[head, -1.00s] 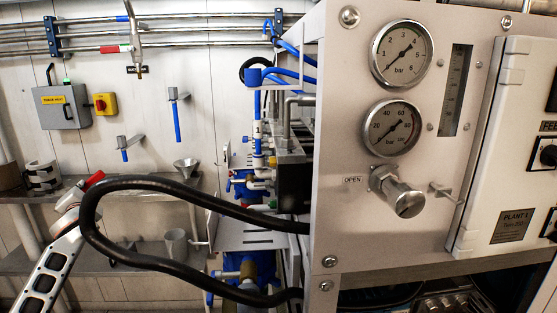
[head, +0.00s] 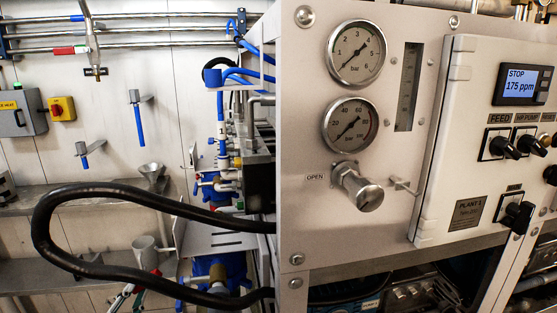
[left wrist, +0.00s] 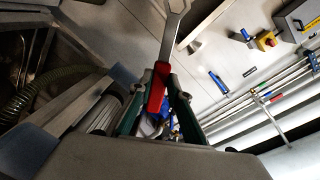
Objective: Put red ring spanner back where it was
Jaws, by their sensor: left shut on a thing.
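The red ring spanner (left wrist: 158,88) is in my left gripper (left wrist: 156,112). In the left wrist view its red handle sits between the green-edged fingers, and its grey metal shaft and head point away from the gripper. In the head view my left gripper (head: 138,290) shows low at the left, partly behind the black hose, with a bit of red at it; most of the spanner is hidden there. Two blue-handled tools, one upright (head: 137,120) and one tilted (head: 90,152), are on the back wall, away from the gripper. My right gripper is not in view.
A thick black hose (head: 60,210) loops out from the plant panel (head: 300,215). Pipes run along the upper wall. A grey box (head: 20,112) and a yellow switch (head: 62,108) are at left.

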